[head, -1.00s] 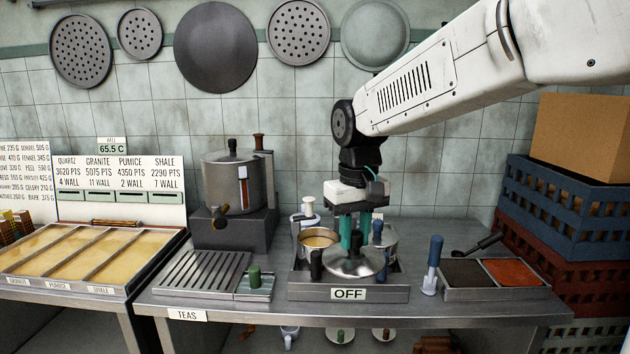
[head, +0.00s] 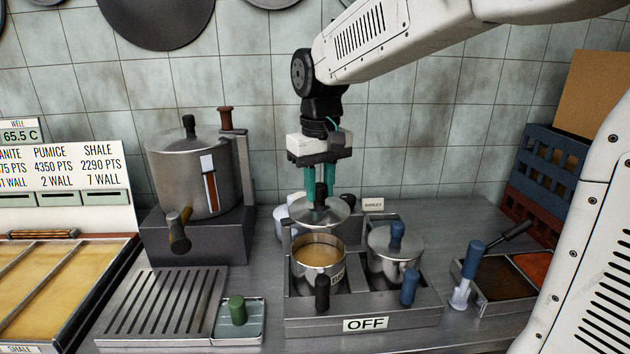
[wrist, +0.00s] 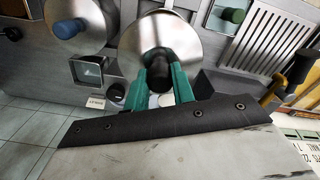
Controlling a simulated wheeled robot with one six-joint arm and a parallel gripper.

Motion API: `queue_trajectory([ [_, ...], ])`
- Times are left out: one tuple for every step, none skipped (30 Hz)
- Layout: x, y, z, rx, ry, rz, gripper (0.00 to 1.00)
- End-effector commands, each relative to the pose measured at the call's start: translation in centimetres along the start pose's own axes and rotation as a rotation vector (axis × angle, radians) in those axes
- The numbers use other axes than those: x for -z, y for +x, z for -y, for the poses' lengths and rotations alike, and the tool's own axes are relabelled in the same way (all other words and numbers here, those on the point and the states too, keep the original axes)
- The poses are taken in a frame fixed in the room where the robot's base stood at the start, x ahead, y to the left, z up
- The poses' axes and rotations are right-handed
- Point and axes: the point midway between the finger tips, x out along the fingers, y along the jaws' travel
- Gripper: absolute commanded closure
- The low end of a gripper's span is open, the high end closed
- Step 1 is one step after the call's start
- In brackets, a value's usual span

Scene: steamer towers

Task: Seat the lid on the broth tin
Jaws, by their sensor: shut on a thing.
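The open broth tin (head: 318,254) holds tan liquid and sits upright in the left of the well, its black handle towards the front. My gripper (head: 320,187) is shut on the black knob (head: 320,199) of a round steel lid (head: 323,214). In the head view the lid appears just above and behind the tin's rim, apart from it, roughly level. In the wrist view the lid (wrist: 140,42) lies beyond my gripper (wrist: 158,82), with the knob between the green fingers. The lid hides what is below it there.
A second tin with a blue-knobbed lid (head: 385,242) stands right of the broth tin. The well (head: 300,325) reads OFF. A large urn (head: 190,175) and slotted drain tray (head: 165,305) are left. A blue-handled tool (head: 468,270) and sauce tray (head: 490,290) are right. Light-coloured items behind are partly hidden.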

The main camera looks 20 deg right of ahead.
Motion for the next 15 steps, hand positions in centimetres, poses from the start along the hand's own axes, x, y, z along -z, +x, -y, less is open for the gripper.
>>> queue_trajectory([
  [0.0, 0.0, 0.1, 0.000, -0.002, 0.000, 1.00],
  [0.0, 0.0, 0.1, 0.000, -0.002, 0.000, 1.00],
  [0.0, 0.0, 0.2, 0.000, -0.003, 0.000, 1.00],
  [0.0, 0.0, 0.2, 0.000, -0.004, 0.000, 1.00],
  [0.0, 0.0, 0.3, 0.000, -0.004, 0.000, 1.00],
  [0.0, -0.1, 0.3, 0.000, -0.004, -0.001, 1.00],
  [0.0, -0.2, 0.3, 0.000, -0.005, -0.001, 1.00],
  [0.0, -0.3, 0.3, 0.000, -0.005, -0.001, 1.00],
  [0.0, -0.5, 0.3, 0.000, -0.006, -0.002, 1.00],
  [0.0, -0.7, 0.3, 0.000, -0.006, -0.003, 1.00],
  [0.0, -0.4, 0.3, 0.000, -0.006, -0.001, 1.00],
  [0.0, 0.0, 0.3, 0.000, -0.006, 0.001, 1.00],
  [0.0, 0.2, 0.3, 0.000, -0.006, 0.002, 1.00],
  [0.0, 0.5, 0.3, 0.000, -0.006, 0.002, 1.00],
  [0.0, 0.9, 0.3, 0.000, -0.006, 0.001, 1.00],
])
